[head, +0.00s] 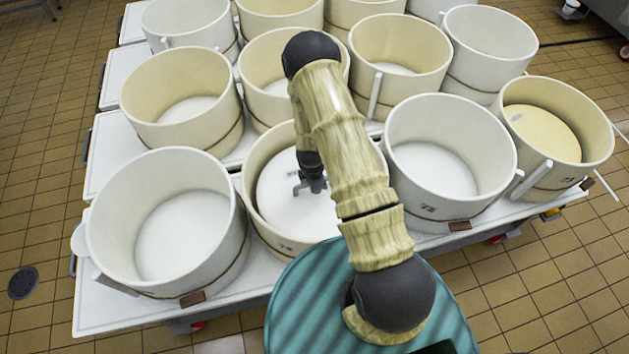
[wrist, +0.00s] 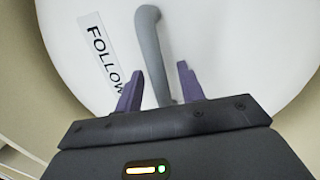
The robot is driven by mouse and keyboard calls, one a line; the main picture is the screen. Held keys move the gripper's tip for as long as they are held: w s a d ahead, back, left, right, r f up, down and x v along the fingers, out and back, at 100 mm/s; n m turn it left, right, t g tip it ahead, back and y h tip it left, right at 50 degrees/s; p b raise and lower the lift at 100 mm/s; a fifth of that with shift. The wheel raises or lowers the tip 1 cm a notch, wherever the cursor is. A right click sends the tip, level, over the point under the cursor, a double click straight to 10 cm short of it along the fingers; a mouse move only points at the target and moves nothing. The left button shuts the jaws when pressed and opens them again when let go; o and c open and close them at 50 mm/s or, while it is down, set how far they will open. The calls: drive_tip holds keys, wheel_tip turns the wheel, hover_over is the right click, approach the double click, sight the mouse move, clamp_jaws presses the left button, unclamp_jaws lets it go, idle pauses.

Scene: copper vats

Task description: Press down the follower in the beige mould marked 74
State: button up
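A beige mould (head: 252,207) stands in the front row, second from the left, partly hidden by my arm. A small mark shows low on its front wall, too small to read surely. Inside it lies a white round follower (head: 275,198), lower than the rim. In the wrist view the white follower (wrist: 230,45) carries a label reading "FOLLOW", cut off by a finger, and a grey bent handle (wrist: 150,40). My gripper (head: 311,184) is inside the mould over the follower. In the wrist view my gripper (wrist: 158,85) has its two purple fingers apart, with the handle showing between them; contact cannot be told.
A white mould (head: 115,240) stands to the left and a white mould marked 72 (head: 480,200) to the right. A beige mould (head: 598,150) at far right holds a yellowish disc. More moulds crowd behind on white tables (head: 105,305).

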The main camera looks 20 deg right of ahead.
clamp_jaws()
idle(1.8)
drive_tip(key=shift+s+f, duration=0.3)
drive_tip(key=shift+f, duration=0.05)
idle(1.1)
drive_tip(key=shift+r, duration=0.1)
idle(0.4)
drive_tip(key=shift+o, duration=0.2)
unclamp_jaws()
drive_tip(key=shift+w, duration=0.1)
drive_tip(key=shift+w+r, duration=0.1)
drive_tip(key=shift+r, duration=0.1)
